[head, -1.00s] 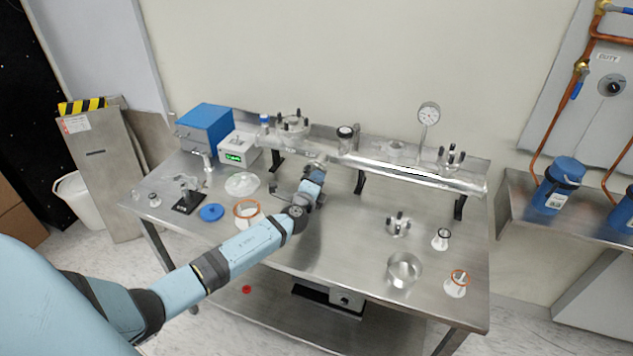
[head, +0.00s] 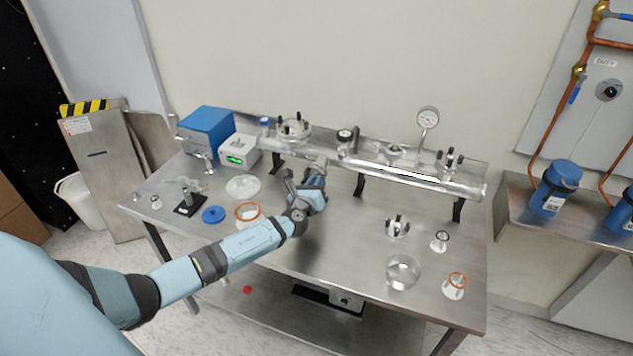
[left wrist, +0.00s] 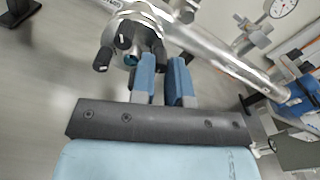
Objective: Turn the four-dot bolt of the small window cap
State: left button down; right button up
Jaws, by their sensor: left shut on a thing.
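My left gripper (head: 308,178) is at the front of the long steel tube, at the middle of the bench. In the left wrist view its two blue fingers (left wrist: 163,72) reach to a round metal cap (left wrist: 136,22) and are shut on a black-ended bolt at its near right edge; the fingers hide most of that bolt. Other black-ended bolts (left wrist: 103,58) of the cap stand out to the left of the fingers. Dot marks are too small to read. My right gripper is not in view.
The steel tube (head: 424,179) runs to the right behind my gripper, with a gauge (head: 428,118) above it. Loose parts, such as a steel ring (head: 403,272) and a blue disc (head: 213,214), lie on the bench. The bench front centre is clear.

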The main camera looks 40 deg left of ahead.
pick_arm(q)
jog(key=shift+m+p, duration=2.55)
jog(key=shift+m, duration=3.45)
jog(key=c, duration=1.4)
grip_release()
jog(key=shift+s, duration=0.1)
jog(key=v, duration=1.3)
jog(key=shift+s+b, duration=0.3)
jog(key=shift+s, duration=0.05)
